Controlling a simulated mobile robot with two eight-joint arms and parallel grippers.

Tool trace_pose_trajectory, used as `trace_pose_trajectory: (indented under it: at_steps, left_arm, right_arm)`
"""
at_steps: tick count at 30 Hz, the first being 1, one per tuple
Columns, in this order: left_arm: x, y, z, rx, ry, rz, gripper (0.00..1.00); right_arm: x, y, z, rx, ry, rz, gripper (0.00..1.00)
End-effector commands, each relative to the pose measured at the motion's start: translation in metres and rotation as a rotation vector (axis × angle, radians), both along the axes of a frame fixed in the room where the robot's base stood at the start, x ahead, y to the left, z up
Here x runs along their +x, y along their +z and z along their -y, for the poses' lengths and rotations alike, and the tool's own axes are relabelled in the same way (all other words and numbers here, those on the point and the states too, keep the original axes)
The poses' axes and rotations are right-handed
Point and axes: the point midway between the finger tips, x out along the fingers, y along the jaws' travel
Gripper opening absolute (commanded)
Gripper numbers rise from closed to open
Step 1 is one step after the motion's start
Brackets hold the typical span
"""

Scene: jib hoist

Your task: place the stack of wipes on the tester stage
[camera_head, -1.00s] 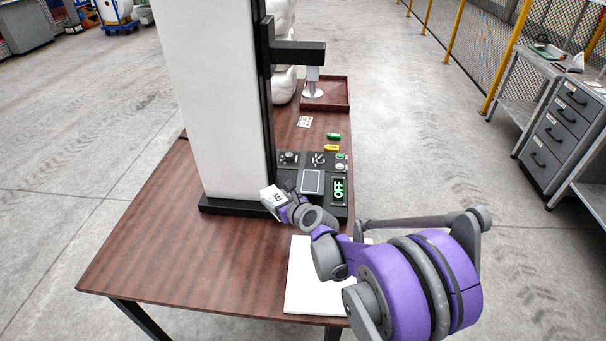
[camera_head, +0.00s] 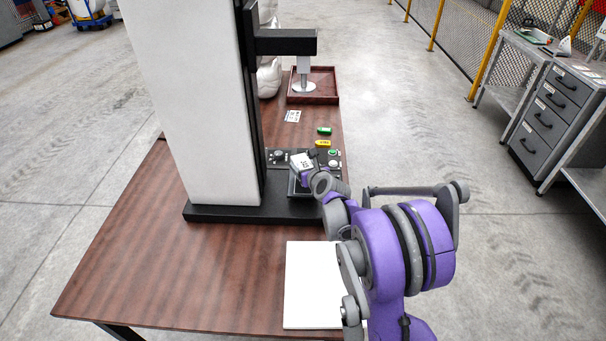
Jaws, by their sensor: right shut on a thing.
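My right gripper (camera_head: 310,171) is shut on a small white block with dark printed marks, which appears to be the stack of wipes (camera_head: 301,160). It holds the stack over the black control panel (camera_head: 279,157) beside the tall white column. A grey square plate on this panel, perhaps the tester stage, is now mostly hidden behind the gripper and arm. I cannot tell whether the stack touches anything below. My left gripper is not in view.
The white column (camera_head: 190,100) on its black base (camera_head: 235,213) stands left of the gripper. A black arm (camera_head: 285,42) with a round foot reaches over a red-brown tray (camera_head: 327,99). A white board (camera_head: 311,285) lies in front. Green (camera_head: 324,131) and yellow (camera_head: 323,143) pieces lie behind the panel.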

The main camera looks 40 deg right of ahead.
Motion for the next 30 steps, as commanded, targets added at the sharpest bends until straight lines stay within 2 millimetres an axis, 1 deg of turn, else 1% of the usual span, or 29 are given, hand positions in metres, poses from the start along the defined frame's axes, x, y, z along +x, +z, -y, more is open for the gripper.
trace_pose_trajectory:
  at_steps: [4, 7, 14, 18, 19, 23, 24, 30]
  left_arm:
    - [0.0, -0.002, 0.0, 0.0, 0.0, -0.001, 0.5]
    - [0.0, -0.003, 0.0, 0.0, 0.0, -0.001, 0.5]
    - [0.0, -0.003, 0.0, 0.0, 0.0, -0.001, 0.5]
    - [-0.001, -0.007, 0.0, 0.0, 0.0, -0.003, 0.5]
    - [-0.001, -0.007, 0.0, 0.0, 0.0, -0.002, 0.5]
    - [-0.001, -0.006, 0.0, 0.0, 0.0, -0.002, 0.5]
    - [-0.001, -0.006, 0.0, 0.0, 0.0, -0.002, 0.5]
    - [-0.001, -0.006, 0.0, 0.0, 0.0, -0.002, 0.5]
  right_arm:
    - [0.0, -0.022, 0.0, -0.001, 0.001, 0.0, 0.05]
    - [0.0, -0.032, -0.001, -0.001, 0.001, 0.0, 0.05]
    - [0.0, -0.033, 0.0, -0.001, 0.001, 0.0, 0.05]
    - [0.0, -0.037, -0.001, 0.0, 0.001, -0.001, 0.05]
    - [0.0, -0.037, -0.001, 0.0, 0.001, -0.001, 0.68]
    - [0.0, -0.036, 0.0, -0.001, 0.001, 0.0, 0.91]
    - [0.0, -0.036, 0.0, -0.001, 0.001, 0.0, 0.94]
    - [0.0, -0.036, 0.0, -0.001, 0.001, 0.0, 0.94]
